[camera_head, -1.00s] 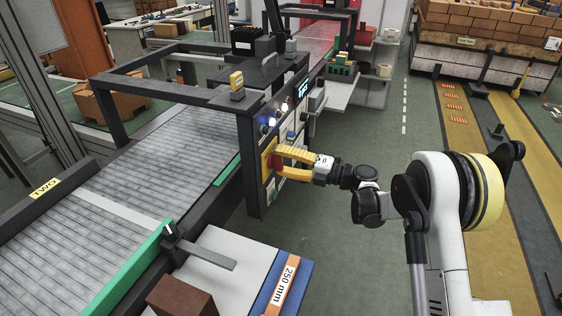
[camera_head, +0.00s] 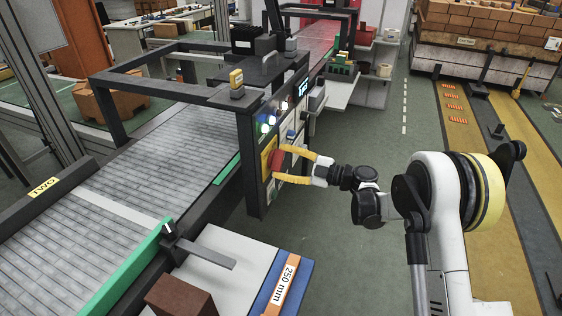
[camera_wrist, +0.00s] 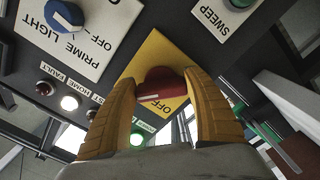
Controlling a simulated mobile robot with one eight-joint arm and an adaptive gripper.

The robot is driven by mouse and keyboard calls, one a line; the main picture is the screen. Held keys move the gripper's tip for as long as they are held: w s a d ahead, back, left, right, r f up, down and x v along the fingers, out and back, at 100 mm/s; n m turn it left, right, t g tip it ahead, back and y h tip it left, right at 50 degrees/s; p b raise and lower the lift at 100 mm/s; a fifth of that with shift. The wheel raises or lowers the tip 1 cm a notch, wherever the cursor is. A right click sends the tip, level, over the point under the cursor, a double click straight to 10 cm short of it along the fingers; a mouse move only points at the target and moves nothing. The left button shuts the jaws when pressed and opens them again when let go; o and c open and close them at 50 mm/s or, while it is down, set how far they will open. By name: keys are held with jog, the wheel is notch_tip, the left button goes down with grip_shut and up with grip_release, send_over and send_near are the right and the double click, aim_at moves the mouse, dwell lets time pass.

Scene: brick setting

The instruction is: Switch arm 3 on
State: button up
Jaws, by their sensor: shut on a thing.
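The red switch handle (camera_wrist: 160,86) sits on a yellow plate (camera_wrist: 152,52) on the dark control panel. In the wrist view it lies between the yellow fingers of my gripper (camera_wrist: 160,90), which is shut on it. OFF is printed on the plate near the handle; other lettering there is hidden. In the head view, the red handle (camera_head: 276,160) shows at the panel's lower part, with one finger of my gripper (camera_head: 283,164) above it and one below. I cannot read an arm 3 label in either view.
A blue knob (camera_wrist: 64,14) sits on a white PRIME LIGHT plate (camera_wrist: 90,42). A SWEEP plate (camera_wrist: 222,16) is on the other side. Lamps include a lit green one (camera_wrist: 137,139). A roller conveyor (camera_head: 150,170) lies left of the panel; green floor (camera_head: 375,270) is open at right.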

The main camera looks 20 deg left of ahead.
jog(key=shift+m, duration=0.5)
jog(key=o, duration=1.2)
jog(key=shift+d, duration=0.1)
jog(key=s+d, duration=0.1)
jog(key=d, duration=1.1)
jog(key=shift+a, duration=0.1)
